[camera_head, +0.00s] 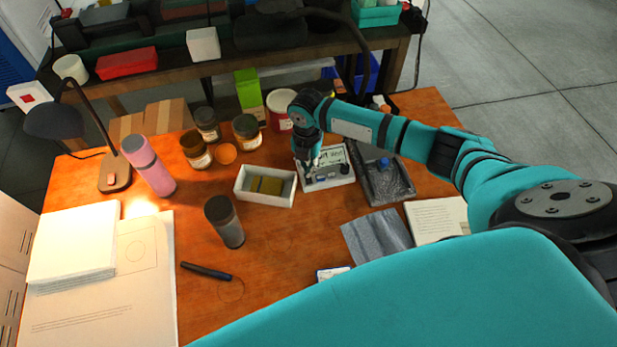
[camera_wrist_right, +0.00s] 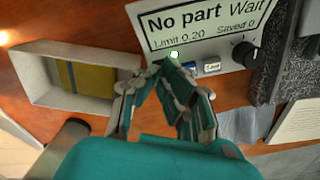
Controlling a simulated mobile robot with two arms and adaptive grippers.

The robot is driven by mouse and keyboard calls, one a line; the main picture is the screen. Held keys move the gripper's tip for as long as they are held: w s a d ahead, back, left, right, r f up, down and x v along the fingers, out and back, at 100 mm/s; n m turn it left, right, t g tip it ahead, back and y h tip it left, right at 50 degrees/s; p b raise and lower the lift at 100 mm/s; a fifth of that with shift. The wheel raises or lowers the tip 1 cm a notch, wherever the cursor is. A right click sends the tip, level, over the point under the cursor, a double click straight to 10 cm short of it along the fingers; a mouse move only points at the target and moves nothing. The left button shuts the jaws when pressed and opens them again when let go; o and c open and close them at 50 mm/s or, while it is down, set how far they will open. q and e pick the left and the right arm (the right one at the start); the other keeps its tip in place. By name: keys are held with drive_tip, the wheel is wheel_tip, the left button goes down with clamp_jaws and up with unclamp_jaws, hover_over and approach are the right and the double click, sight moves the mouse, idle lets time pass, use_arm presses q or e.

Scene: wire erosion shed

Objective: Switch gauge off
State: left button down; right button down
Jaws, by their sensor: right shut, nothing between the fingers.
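The gauge (camera_head: 340,181) is a pale grey box on the wooden table, with its display facing up. In the right wrist view the gauge (camera_wrist_right: 222,60) reads "No part Wait", "Limit 0.20", "Saved 0". Its front panel has a round white spot (camera_wrist_right: 174,54), a blue part (camera_wrist_right: 189,65), a button marked "Zero" (camera_wrist_right: 212,67) and a black knob (camera_wrist_right: 243,51). My right gripper (camera_head: 309,163) is shut and empty at the gauge's left front. Its fingertips (camera_wrist_right: 165,73) appear just below the white spot; I cannot tell whether they touch the panel. My left gripper is out of view.
A white tray (camera_head: 242,196) with yellowish blocks sits close left of the gauge. A dark grey tray (camera_head: 378,192) is close on its right. A dark cup (camera_head: 224,222), pink bottle (camera_head: 148,166) and several jars stand further left.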

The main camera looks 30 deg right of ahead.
drive_tip(key=shift+s+f+b, duration=0.1)
drive_tip(key=shift+f+b, duration=0.5)
drive_tip(key=shift+f, duration=0.4)
idle(0.3)
drive_tip(key=shift+r+p, duration=0.8)
drive_tip(key=shift+p, duration=0.1)
wheel_tip(320, 180, up, 6)
drive_tip(key=p, duration=0.5)
drive_tip(key=shift+f, duration=0.2)
drive_tip(key=shift+f, duration=0.1)
